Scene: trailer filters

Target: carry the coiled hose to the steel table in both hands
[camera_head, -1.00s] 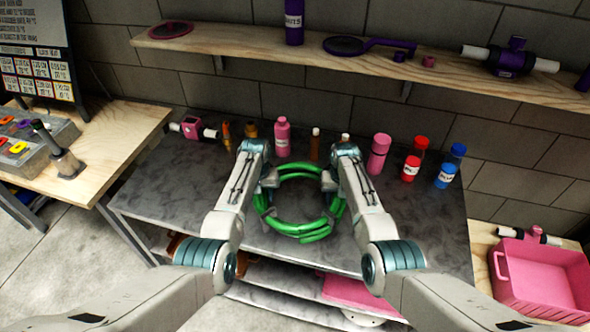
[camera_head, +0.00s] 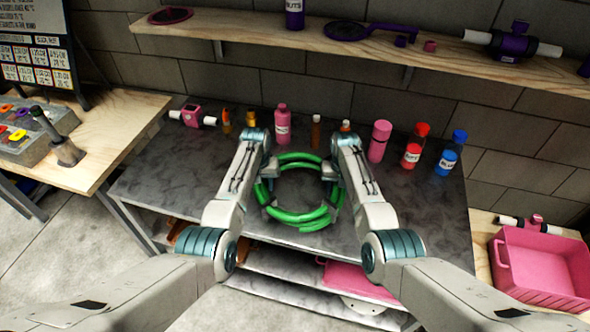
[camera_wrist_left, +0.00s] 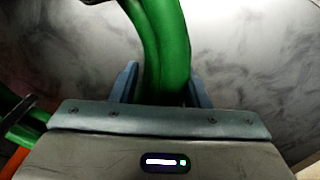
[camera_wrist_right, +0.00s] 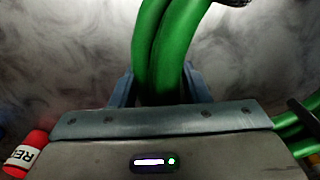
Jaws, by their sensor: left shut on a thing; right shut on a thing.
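The coiled green hose (camera_head: 299,217) is over the grey steel table (camera_head: 190,179), held between my two grippers. My left gripper (camera_head: 266,173) is shut on the left side of the coil; in the left wrist view the green strands (camera_wrist_left: 166,50) pass between its fingers. My right gripper (camera_head: 333,172) is shut on the right side; in the right wrist view the strands (camera_wrist_right: 172,50) run between its fingers. I cannot tell whether the hose touches the tabletop. The gripper tips are partly hidden by my arms in the head view.
Bottles stand along the table's back, among them a pink bottle (camera_head: 282,124), a red bottle (camera_head: 413,146) and a blue bottle (camera_head: 450,154). A wooden shelf (camera_head: 250,52) runs above. A pink crate (camera_head: 540,260) is at the right. The tabletop left of the hose is clear.

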